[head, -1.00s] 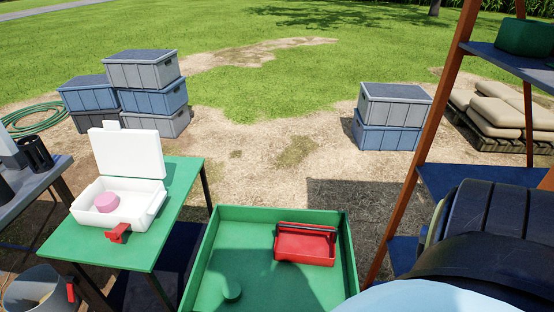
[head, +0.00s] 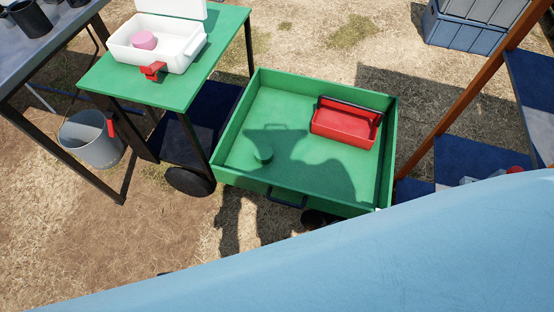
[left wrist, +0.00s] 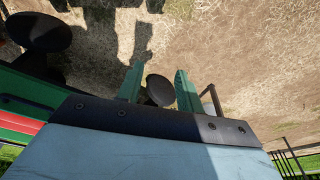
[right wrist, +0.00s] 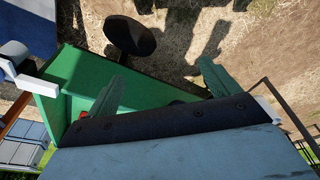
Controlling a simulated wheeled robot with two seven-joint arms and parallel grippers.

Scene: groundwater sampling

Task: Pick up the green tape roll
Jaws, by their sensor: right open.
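Neither gripper shows in the head view. In the left wrist view my left gripper (left wrist: 158,80) has its two green fingers apart, with bare ground and a dark disc beyond. In the right wrist view my right gripper (right wrist: 160,82) is open, its fingers wide apart with a green panel and ground behind them. I cannot make out the tape roll in either wrist view.
A green side table (head: 112,81) holds an open white case (head: 182,58) with a pink roll (head: 144,40). A shelf with an orange-brown post (head: 455,120) is on the right.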

